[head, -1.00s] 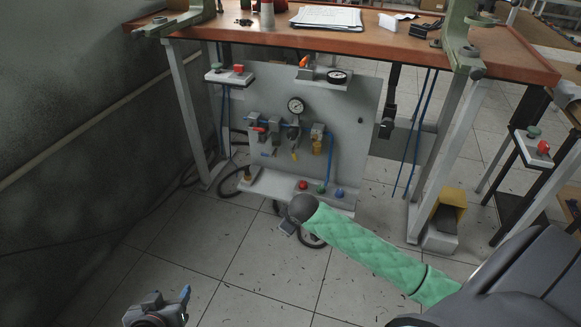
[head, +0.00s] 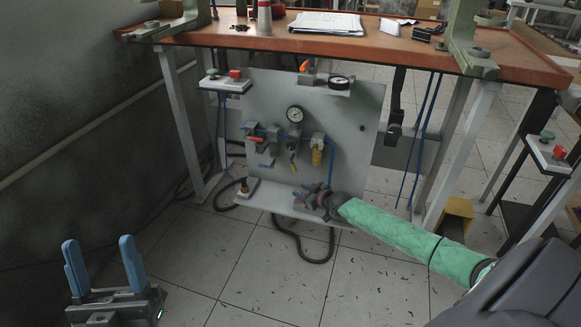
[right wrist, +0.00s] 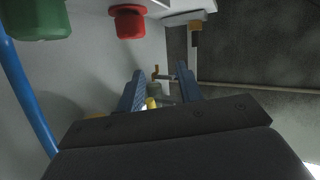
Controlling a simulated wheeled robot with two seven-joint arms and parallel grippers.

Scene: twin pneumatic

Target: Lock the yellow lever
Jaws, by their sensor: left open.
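I cannot tell for sure which is the task's lever. My right gripper (head: 310,193) is at the ledge's right part, to the right of the brass fitting, and it is open and empty in the right wrist view (right wrist: 160,85). My left gripper (head: 101,250) is open and empty, fingers up, at lower left.
A red knob (right wrist: 130,20) and a green knob (right wrist: 40,20) are close to my right gripper. A blue hose (right wrist: 25,95) runs at left in that view. The panel (head: 350,135) carries a gauge (head: 295,114) and valves. Open floor (head: 200,255) lies in front.

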